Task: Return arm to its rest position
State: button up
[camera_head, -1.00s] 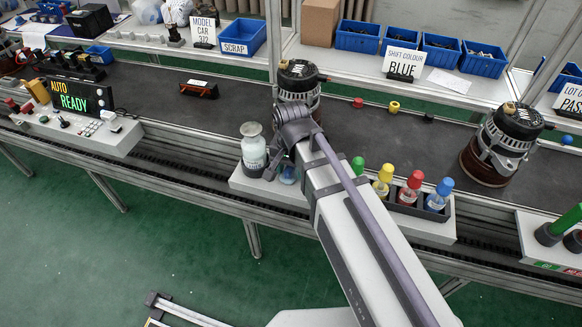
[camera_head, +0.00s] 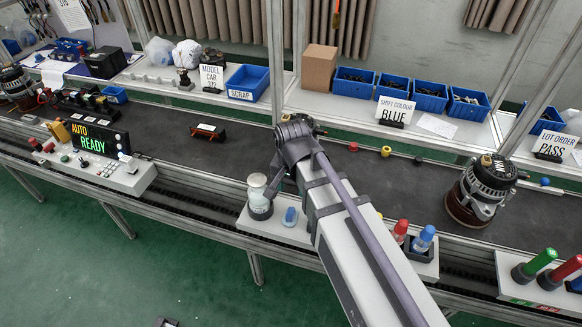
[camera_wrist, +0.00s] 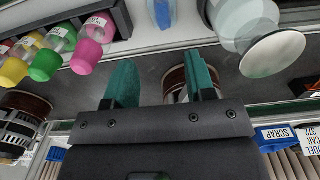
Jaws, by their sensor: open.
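My gripper (camera_wrist: 160,84) shows in the wrist view with two green fingers apart and nothing between them. In the head view the gripper itself is hidden behind my arm, which reaches over the near edge of the line. A clear jar with a pale lid (camera_head: 258,197) stands just left of my arm, and it also shows at the upper right of the wrist view (camera_wrist: 272,52). A small blue item (camera_head: 290,216) lies beside the jar on the same pale shelf.
Marker bottles (camera_head: 423,239) stand right of my arm, partly hidden by it. An alternator (camera_head: 482,190) stands on the belt at right. A panel (camera_head: 92,140) reads AUTO READY. Signs (camera_head: 394,111) and blue bins (camera_head: 429,96) line the back shelf. The belt's middle is mostly clear.

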jog(key=s+d+r+n+p, duration=0.2)
jog(key=d+r+p, duration=0.5)
jog(key=s+d+r+n+p, duration=0.2)
jog(key=s+d+r+p, duration=0.1)
jog(key=d+r+p, duration=0.4)
jog(key=shift+d, duration=0.4)
jog(key=shift+s, duration=0.1)
dwell(0.4)
